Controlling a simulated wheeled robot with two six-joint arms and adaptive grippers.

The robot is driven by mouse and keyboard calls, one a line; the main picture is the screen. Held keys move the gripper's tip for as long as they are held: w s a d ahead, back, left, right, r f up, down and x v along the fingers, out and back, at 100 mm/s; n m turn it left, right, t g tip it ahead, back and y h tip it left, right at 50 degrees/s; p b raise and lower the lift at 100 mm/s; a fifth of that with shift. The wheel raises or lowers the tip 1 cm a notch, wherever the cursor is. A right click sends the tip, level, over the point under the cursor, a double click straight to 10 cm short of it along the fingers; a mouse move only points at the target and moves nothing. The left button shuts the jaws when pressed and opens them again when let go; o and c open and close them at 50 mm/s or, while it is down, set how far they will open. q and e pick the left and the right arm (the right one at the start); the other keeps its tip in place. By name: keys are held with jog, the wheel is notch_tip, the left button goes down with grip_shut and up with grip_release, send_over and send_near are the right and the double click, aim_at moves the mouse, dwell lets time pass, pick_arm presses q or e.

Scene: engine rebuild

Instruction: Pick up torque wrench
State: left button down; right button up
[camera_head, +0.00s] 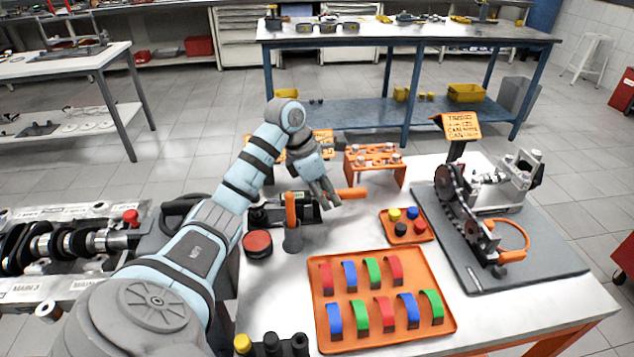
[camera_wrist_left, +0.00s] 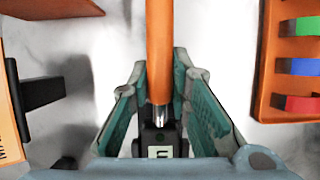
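The torque wrench has an orange handle (camera_head: 352,193) that sticks out to the right of my left gripper (camera_head: 328,200) in the head view. In the left wrist view, its orange shaft (camera_wrist_left: 159,50) runs down between my left gripper's two fingers (camera_wrist_left: 162,105). A black part with a small display (camera_wrist_left: 160,152) lies at the shaft's lower end. The teal finger pads stand apart with visible gaps on both sides of the shaft, so the gripper is open around it. The wrist hides part of the wrench's middle in the head view. My right gripper is not in view.
An orange tray (camera_head: 385,341) of coloured arcs lies in front, with a small orange tray (camera_head: 412,238) of caps behind it. An upright orange-handled tool (camera_head: 291,212) and a red-topped tin (camera_head: 257,243) stand close left. An orange rack (camera_head: 374,158) stands behind. A crank fixture (camera_head: 465,212) is at right.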

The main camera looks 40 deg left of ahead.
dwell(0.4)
pick_arm(q)
jog(key=shift+r, duration=0.6)
notch_tip(320, 180, up, 7)
jog(key=p, duration=0.3)
jog(key=shift+r, duration=0.1)
notch_tip(320, 180, up, 12)
jog(key=p, duration=1.2)
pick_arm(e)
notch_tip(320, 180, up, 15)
pick_arm(q)
jog(key=shift+f, duration=0.2)
jog(key=c, duration=2)
grip_release()
grip_shut()
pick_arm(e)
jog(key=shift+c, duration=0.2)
